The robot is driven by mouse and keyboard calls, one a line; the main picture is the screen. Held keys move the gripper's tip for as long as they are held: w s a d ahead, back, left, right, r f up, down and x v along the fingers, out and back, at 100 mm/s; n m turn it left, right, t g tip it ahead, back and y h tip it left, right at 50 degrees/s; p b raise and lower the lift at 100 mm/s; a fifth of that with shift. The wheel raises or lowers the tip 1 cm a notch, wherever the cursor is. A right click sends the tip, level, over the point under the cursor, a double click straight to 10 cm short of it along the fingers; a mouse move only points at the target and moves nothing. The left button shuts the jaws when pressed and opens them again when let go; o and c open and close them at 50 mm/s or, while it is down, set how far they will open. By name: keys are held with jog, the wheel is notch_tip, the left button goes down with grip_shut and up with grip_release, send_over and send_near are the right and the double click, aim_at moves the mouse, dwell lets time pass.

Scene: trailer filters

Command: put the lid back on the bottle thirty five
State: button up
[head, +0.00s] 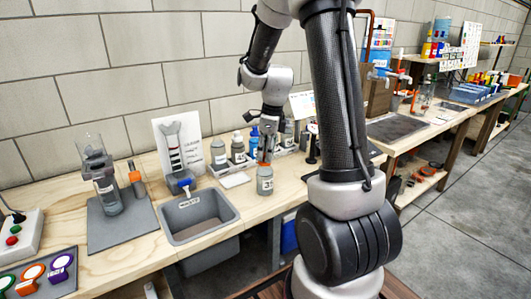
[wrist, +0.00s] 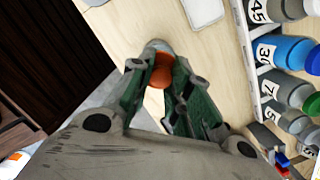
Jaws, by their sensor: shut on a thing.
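A grey bottle with a white label (head: 265,186) stands upright on the wooden bench, right of a grey basin. Its number is too small to read surely. An orange lid (head: 263,158) is at the bottle's mouth. My gripper (head: 266,148) points down over it, with the fingers closed around the lid. In the wrist view the orange lid (wrist: 160,72) sits between the fingertips of my gripper (wrist: 162,80), and the grey bottle's top (wrist: 157,46) shows just beyond it. I cannot tell whether the lid is seated or only touching.
Several numbered bottles stand in a white rack (wrist: 243,40) behind the bottle; one has a blue cap (wrist: 314,60). A grey basin (head: 200,217) is to the left, with a white pad (head: 234,181) near it. A glass apparatus on a grey plate (head: 125,217) stands farther left.

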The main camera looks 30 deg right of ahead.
dwell(0.3)
jog(key=o, duration=0.8)
jog(key=shift+c, duration=0.2)
jog(key=o, duration=0.5)
jog(key=shift+r, duration=0.1)
jog(key=shift+r, duration=3.4)
grip_shut()
